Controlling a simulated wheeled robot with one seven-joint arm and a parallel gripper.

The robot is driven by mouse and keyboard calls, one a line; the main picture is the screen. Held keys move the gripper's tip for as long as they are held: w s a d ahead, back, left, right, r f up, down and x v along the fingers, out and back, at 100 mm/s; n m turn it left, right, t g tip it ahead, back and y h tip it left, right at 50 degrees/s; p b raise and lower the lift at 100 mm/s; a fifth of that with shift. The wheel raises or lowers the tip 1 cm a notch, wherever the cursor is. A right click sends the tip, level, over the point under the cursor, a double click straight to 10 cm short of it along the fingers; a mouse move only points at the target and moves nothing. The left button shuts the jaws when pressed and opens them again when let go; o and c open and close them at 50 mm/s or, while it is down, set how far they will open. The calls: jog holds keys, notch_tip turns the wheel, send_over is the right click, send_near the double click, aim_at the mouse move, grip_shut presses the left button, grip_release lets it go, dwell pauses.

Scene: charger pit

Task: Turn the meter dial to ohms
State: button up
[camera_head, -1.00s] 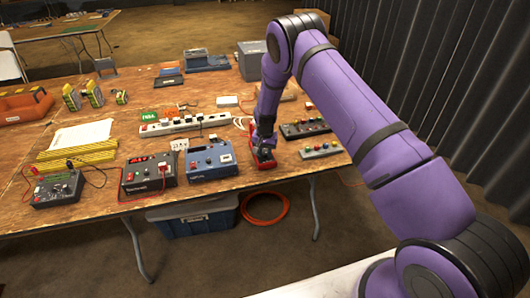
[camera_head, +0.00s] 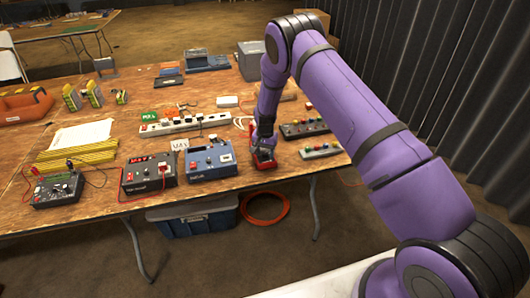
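My gripper (camera_head: 263,153) points down at the front right part of the wooden table. It is right over a small red device (camera_head: 266,166), which may be the meter. The gripper hides most of that device, so its dial and pointer cannot be seen. Whether the fingers touch the dial, and whether they are open or shut, is too small and covered to tell. A dark box (camera_head: 58,189) with knobs and red and black leads stands at the table's front left.
A blue box (camera_head: 210,160) and a black box (camera_head: 148,175) stand left of my gripper. A white power strip (camera_head: 185,124) lies behind them. A grey button box (camera_head: 320,151) and a dark button strip (camera_head: 305,129) are close on the right.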

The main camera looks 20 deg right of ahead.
notch_tip(320, 180, up, 11)
dwell(0.7)
notch_tip(320, 180, up, 19)
jog(key=n+t, duration=0.1)
send_over(265, 153)
jog(key=s+d, duration=0.2)
jog(key=s, duration=0.4)
jog(key=s+d+r+n+t+y, duration=0.1)
jog(key=s+d+r+n+t, duration=0.1)
jog(key=s+r, duration=1.2)
jog(key=s+d+r+n+t, duration=0.1)
jog(key=s+r, duration=0.2)
jog(key=s, duration=1.1)
jog(key=s+d+r+n+t+h, duration=0.1)
jog(key=s+r, duration=0.3)
jog(key=s, duration=1)
jog(key=shift+s+d+n, duration=0.35)
jog(key=shift+d+n, duration=0.1)
jog(key=shift+n, duration=0.15)
